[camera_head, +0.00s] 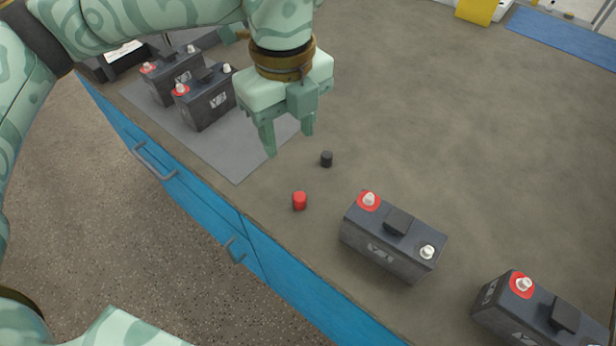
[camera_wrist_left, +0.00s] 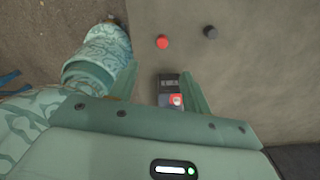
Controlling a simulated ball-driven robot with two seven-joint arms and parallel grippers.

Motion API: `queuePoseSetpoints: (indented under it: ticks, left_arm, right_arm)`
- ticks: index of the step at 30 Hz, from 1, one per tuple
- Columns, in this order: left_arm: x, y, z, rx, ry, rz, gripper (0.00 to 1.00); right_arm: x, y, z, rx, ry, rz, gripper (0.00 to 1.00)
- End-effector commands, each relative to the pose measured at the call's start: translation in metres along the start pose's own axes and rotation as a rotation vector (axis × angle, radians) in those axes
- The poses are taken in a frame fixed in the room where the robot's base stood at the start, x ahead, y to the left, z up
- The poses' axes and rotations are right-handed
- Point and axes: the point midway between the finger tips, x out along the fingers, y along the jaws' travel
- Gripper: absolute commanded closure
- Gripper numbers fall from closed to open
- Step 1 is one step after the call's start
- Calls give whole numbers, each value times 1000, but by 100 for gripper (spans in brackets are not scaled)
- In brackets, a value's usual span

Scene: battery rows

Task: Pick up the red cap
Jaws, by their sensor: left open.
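The red cap (camera_head: 299,201) stands on the brown worktop near its front edge, left of a dark battery (camera_head: 385,243). My left gripper (camera_head: 289,142) is open and empty above the worktop, behind the red cap and apart from it in the head view. In the left wrist view the red cap (camera_wrist_left: 162,41) lies beyond the fingertips of my left gripper (camera_wrist_left: 159,70). A battery with a red-ringed terminal (camera_wrist_left: 168,88) shows between the fingers there. My right gripper is in neither view.
A black cap (camera_head: 327,159) stands behind the red cap. Two batteries (camera_head: 207,102) stand on a grey mat (camera_head: 236,166) at the left. Another battery (camera_head: 545,312) stands at the lower right. Blue drawers with handles (camera_head: 157,158) line the front. The worktop's right middle is clear.

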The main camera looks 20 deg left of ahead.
Motion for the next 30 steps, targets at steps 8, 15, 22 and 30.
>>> queuePoseSetpoints:
  ticks: [8,15,22,30]
  left_arm:
    - [65,0,0,3,4,9,52]
    - [107,0,-1,1,3,6,52]
    - [128,-3,-4,3,3,5,52]
    - [158,-6,-8,1,2,3,52]
  right_arm:
    - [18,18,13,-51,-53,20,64]
    - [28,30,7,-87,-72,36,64]
    - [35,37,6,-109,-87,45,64]
    - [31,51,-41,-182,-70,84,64]
